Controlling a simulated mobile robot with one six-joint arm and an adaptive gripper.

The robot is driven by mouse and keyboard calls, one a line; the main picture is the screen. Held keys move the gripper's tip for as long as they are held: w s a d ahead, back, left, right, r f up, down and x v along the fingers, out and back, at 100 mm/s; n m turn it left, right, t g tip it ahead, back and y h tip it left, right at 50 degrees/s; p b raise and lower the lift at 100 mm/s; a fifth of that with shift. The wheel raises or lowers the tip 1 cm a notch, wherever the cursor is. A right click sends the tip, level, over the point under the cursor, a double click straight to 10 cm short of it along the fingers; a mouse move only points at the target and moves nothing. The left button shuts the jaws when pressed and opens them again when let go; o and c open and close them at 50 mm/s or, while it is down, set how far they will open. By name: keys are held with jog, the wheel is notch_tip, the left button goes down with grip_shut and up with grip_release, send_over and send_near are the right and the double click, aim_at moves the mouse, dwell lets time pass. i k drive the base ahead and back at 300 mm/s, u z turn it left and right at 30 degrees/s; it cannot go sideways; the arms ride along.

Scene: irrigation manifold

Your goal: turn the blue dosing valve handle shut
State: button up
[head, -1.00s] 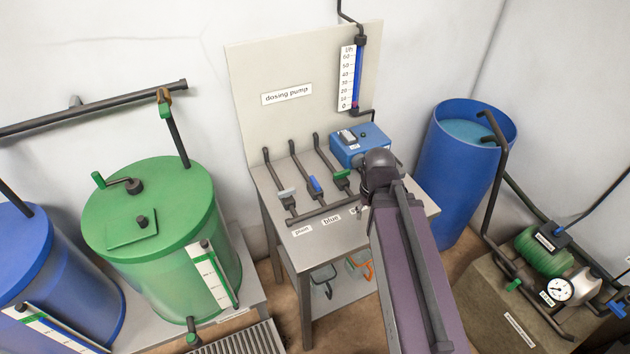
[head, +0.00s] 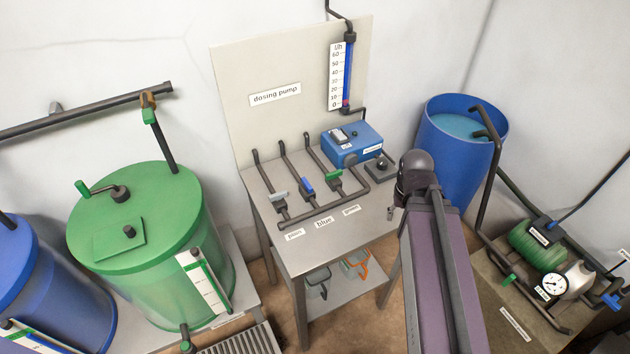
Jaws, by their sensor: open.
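The blue dosing valve handle (head: 307,185) is the middle one of three small valves on the grey bench, above the "blue" label (head: 324,222). It appears to lie along its pipe. The grey handle (head: 279,195) to its left and the green handle (head: 334,174) to its right appear to lie across theirs. My purple arm rises from the lower right, and its dark joint stands right of the valves, clear of the blue handle in the picture.
A blue dosing pump (head: 352,141) and a small box with a black knob (head: 380,167) sit behind and right of the valves. A dark manifold pipe (head: 325,210) runs in front of them. The bench's front (head: 310,247) is mostly clear. A blue barrel (head: 455,160) stands to the right.

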aim_at(306, 184)
jog(key=z, duration=0.15)
jog(key=k, duration=0.9)
jog(key=u, duration=0.6)
jog(key=i, duration=1)
jog(key=u, duration=0.05)
